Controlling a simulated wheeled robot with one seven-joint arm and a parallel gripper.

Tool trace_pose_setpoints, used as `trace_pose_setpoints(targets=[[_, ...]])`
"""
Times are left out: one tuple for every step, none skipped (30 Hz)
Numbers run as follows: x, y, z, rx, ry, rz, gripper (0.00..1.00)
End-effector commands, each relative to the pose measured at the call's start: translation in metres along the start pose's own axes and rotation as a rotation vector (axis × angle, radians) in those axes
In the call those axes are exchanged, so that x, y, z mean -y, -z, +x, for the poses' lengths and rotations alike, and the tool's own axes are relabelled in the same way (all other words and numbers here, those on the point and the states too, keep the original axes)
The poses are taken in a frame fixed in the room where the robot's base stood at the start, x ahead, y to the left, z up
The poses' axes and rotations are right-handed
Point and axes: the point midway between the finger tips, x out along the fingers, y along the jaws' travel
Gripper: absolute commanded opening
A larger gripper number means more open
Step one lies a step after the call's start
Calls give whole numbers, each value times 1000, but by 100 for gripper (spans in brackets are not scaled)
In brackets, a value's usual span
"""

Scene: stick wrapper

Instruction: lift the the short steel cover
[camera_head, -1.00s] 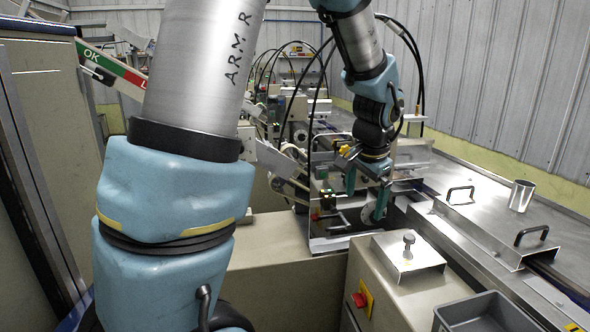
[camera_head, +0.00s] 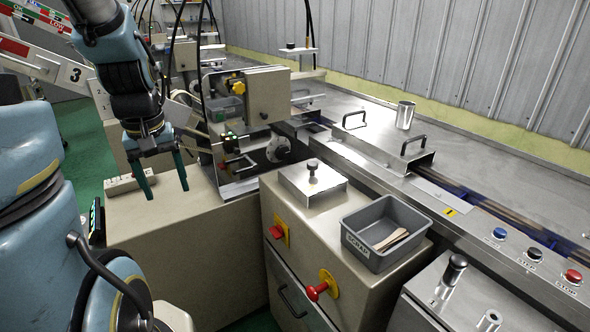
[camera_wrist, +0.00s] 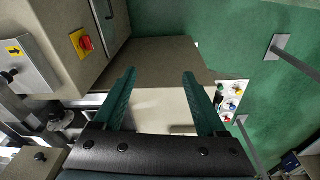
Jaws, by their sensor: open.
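A steel cover with two black handles (camera_head: 372,153) lies over the rail along the steel worktop, right of centre in the head view. A small square steel cover with a black knob (camera_head: 300,184) sits on the beige cabinet, nearer to me. I cannot tell for certain which is the short one. My gripper (camera_head: 165,188) is at the left, pointing down with green fingers apart and empty, well away from both covers. In the wrist view its fingers (camera_wrist: 159,76) are spread over a beige surface. The small cover (camera_wrist: 18,68) shows at that view's left edge.
A grey bin (camera_head: 362,252) with pale strips stands beside the square cover. The wrapper machine (camera_head: 255,110) stands between my gripper and the handled cover. A steel cup (camera_head: 405,115) is behind that cover. Red emergency knob (camera_head: 318,291) juts from the cabinet front.

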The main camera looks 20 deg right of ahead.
Motion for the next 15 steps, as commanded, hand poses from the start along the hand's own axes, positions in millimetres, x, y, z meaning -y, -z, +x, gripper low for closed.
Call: trace_pose_setpoints(targets=[[-19, 20, 10, 8, -2, -45, 74], [-31, 33, 12, 15, -1, -87, 74], [-48, 49, 15, 24, 2, -144, 74], [-62, 60, 17, 32, 6, -189, 74], [-77, 70, 19, 38, 12, -234, 74], [-97, 83, 20, 46, 21, -292, 74], [-112, 91, 22, 50, 29, -336, 74], [-128, 99, 23, 52, 36, -379, 74], [-151, 108, 24, 55, 48, -435, 74], [-168, 113, 25, 54, 57, -477, 74], [-186, 118, 26, 52, 66, -519, 74], [-211, 122, 27, 48, 79, -572, 74], [-230, 123, 27, 43, 88, -611, 74], [-247, 124, 27, 38, 98, -649, 74], [-271, 123, 27, 28, 109, -696, 74]])
